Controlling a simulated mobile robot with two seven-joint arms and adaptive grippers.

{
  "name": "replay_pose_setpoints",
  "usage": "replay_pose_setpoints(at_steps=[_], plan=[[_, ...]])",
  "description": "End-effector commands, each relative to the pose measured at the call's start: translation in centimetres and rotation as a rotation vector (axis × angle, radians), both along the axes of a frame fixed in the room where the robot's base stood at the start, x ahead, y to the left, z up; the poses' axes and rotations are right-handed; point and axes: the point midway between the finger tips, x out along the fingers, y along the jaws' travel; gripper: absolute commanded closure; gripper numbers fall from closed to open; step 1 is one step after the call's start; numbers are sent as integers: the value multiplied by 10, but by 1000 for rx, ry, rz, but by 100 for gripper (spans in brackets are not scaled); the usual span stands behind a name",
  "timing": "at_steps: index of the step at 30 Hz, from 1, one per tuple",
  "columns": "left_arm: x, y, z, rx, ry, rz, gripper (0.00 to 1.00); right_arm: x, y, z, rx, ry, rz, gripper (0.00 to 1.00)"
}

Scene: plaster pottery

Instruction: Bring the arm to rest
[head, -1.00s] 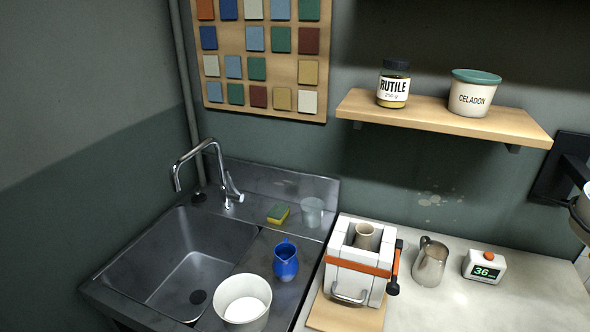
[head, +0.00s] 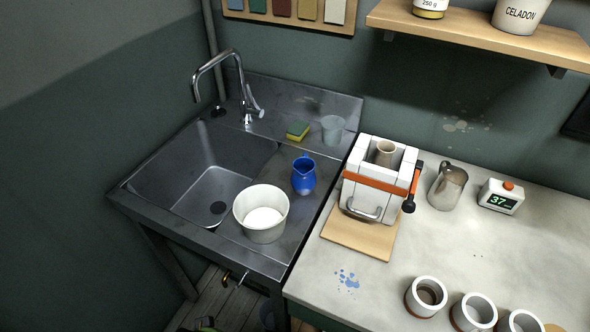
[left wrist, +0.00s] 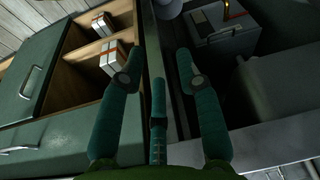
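My left gripper (left wrist: 159,60) shows in the left wrist view. My arms do not clearly show in the head view, and my right gripper is in neither view.
In the head view, a sink (head: 205,180) holds a white tub (head: 262,226) and blue jug (head: 304,178) on its ledge. Green drawers (left wrist: 40,95) flank my left gripper.

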Motion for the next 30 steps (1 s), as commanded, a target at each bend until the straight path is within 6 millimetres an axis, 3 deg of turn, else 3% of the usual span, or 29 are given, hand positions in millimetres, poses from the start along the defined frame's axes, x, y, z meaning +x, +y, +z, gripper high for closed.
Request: replay_pose_setpoints(at_steps=[1,6,11,15,18,23,30], plan=[[-4,0,-27,2,17,-2,66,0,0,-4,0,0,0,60],[-28,3,-115,6,57,-10,66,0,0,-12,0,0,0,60],[-67,8,-187,10,93,-19,66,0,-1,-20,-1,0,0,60],[-112,16,-237,15,124,-26,66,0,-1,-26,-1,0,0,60],[-143,21,-261,18,142,-30,66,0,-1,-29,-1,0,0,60],[-177,28,-279,20,158,-36,66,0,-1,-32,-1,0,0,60],[-180,29,-281,21,159,-36,66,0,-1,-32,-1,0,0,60]])
